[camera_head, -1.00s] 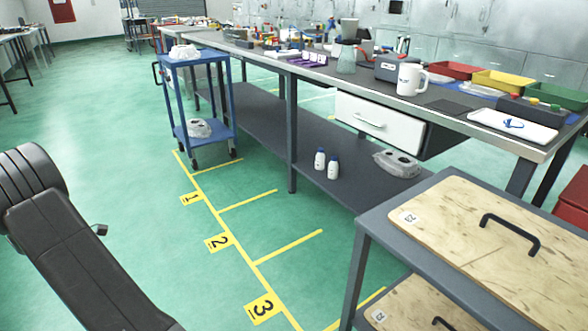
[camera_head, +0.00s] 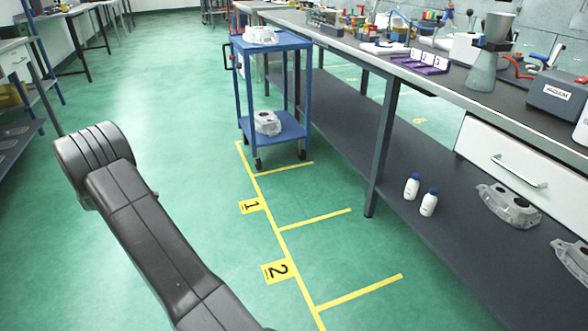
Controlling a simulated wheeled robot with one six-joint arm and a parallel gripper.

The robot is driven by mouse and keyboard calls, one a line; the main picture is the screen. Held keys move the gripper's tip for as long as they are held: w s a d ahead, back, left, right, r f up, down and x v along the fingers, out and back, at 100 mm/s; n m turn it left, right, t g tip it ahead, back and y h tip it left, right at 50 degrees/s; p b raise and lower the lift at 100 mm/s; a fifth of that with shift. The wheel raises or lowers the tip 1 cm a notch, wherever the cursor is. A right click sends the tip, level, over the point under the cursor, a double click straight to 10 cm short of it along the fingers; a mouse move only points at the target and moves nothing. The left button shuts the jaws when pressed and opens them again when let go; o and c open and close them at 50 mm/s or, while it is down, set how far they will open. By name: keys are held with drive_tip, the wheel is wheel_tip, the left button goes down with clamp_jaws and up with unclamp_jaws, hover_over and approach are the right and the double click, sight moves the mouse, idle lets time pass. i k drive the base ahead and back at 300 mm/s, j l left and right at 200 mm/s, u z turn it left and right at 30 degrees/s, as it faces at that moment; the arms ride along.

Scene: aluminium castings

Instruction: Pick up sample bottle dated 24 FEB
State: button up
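Two small white bottles with dark blue caps stand upright on the dark lower shelf of the long workbench, right of centre. One bottle (camera_head: 411,187) is a little farther back on the left, and the other bottle (camera_head: 429,203) stands beside it on the right. Any dates on them are too small to read, so I cannot tell which one says 24 FEB. My dark arm shows at the lower left, over the floor and well apart from the bottles. My gripper is not in view.
The long workbench (camera_head: 345,42) runs along the right, with a white drawer (camera_head: 503,165) above the shelf. Grey castings (camera_head: 508,205) lie right of the bottles. A blue cart (camera_head: 272,127) stands at the bench's far part. Green floor with yellow numbered bays (camera_head: 278,270) is clear.

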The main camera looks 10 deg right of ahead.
sight(430, 200)
drive_tip(key=i+z, duration=0.25)
drive_tip(key=i, duration=0.45)
drive_tip(key=i+j+z, duration=0.25)
drive_tip(key=i, duration=0.4)
drive_tip(key=z, duration=0.45)
drive_tip(key=l+z, duration=0.1)
drive_tip(key=z, duration=0.35)
drive_tip(key=i+z, duration=0.1)
drive_tip(key=z, duration=0.8)
drive_tip(key=i+l+z, duration=0.1)
drive_tip(key=z, duration=0.3)
drive_tip(key=i+z, duration=0.4)
drive_tip(key=k+l, duration=0.05)
drive_tip(key=k, duration=0.05)
